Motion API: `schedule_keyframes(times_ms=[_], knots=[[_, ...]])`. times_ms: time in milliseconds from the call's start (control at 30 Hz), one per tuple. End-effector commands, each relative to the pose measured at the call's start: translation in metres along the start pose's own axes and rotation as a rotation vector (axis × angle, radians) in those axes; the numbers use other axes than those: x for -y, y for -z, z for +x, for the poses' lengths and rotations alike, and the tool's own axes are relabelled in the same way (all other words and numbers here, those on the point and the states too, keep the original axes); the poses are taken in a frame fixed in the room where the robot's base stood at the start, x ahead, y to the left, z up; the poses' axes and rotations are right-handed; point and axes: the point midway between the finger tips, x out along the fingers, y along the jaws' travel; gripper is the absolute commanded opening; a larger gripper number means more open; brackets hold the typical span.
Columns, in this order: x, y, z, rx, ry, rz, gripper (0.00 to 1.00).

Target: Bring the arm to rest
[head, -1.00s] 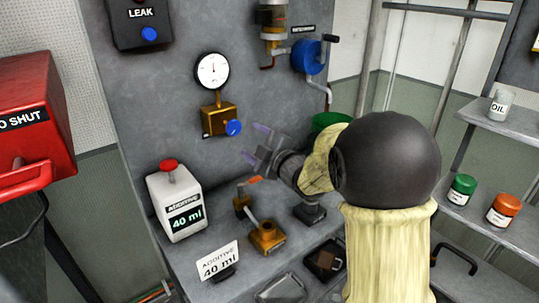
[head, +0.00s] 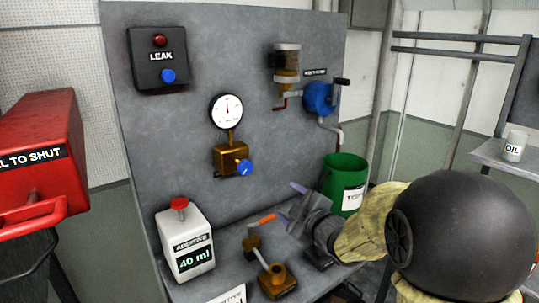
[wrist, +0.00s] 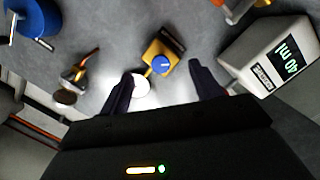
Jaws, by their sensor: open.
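My gripper (head: 290,202) is open and empty in the head view, held above the bench in front of the grey panel. Its two dark fingers also show apart in the wrist view (wrist: 160,88), with nothing between them held. My arm reaches in from the lower right of the head view. Beyond the fingers is the brass valve with a blue knob (head: 244,166), which also shows in the wrist view (wrist: 161,64). The gripper stands apart from it. The white gauge (head: 226,111) is above the valve.
A white additive jug (head: 186,240) stands on the bench at left. A brass fitting with a lever (head: 277,280) is below my gripper. A green bucket (head: 343,180) stands behind my wrist. A red box (head: 35,165) juts in at far left. An oil can (head: 514,146) is on the right shelf.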

Motion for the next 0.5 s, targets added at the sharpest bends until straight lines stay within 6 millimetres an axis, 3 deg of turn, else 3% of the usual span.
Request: schedule_keyframes(times_ms=[167,300,500], knots=[[0.024,-0.051,-0.029,0.296,0.048,0.235,0.64],[0.054,-0.085,-0.064,0.536,0.086,0.445,0.64],[0.105,-0.111,-0.126,0.864,0.136,0.741,0.64]])
